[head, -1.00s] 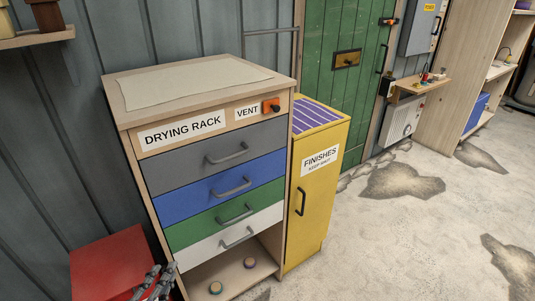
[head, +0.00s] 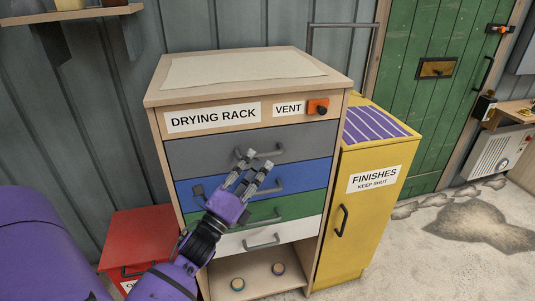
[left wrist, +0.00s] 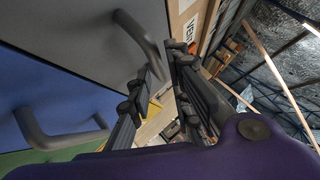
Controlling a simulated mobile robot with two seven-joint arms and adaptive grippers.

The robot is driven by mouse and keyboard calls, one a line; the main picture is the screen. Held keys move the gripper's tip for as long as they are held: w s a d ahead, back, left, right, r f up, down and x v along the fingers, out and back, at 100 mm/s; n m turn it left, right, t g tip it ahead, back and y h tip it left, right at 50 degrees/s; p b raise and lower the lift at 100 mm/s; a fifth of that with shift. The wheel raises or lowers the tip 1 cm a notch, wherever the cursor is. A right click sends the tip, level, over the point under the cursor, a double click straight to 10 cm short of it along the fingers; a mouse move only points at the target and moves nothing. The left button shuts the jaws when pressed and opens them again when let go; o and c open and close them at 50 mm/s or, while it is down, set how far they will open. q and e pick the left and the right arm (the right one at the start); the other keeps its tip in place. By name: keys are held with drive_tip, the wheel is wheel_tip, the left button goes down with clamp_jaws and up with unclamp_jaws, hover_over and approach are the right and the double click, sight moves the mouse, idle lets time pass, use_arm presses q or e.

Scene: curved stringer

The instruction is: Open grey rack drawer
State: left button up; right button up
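The drying rack (head: 215,95) is a wooden cabinet with stacked drawers. Its grey drawer (head: 200,153) is the top one and sits flush and closed. The grey drawer's bar handle (head: 275,155) is partly hidden behind my left fingertips. My left gripper (head: 255,163) is in front of the rack, fingers pointing up at the grey handle, with a gap between them and nothing held. My right gripper is not in view.
Below are the blue drawer (head: 310,177), green drawer (head: 305,205) and white drawer (head: 300,230), all closed. A yellow finishes cabinet (head: 355,220) stands close on the right. A red box (head: 140,235) is at the lower left. Floor to the right is open.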

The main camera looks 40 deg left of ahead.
sight(265, 155)
use_arm(q)
drive_tip(key=x, duration=0.4)
drive_tip(key=shift+w+p, duration=0.15)
drive_tip(key=shift+p, duration=0.15)
clamp_jaws()
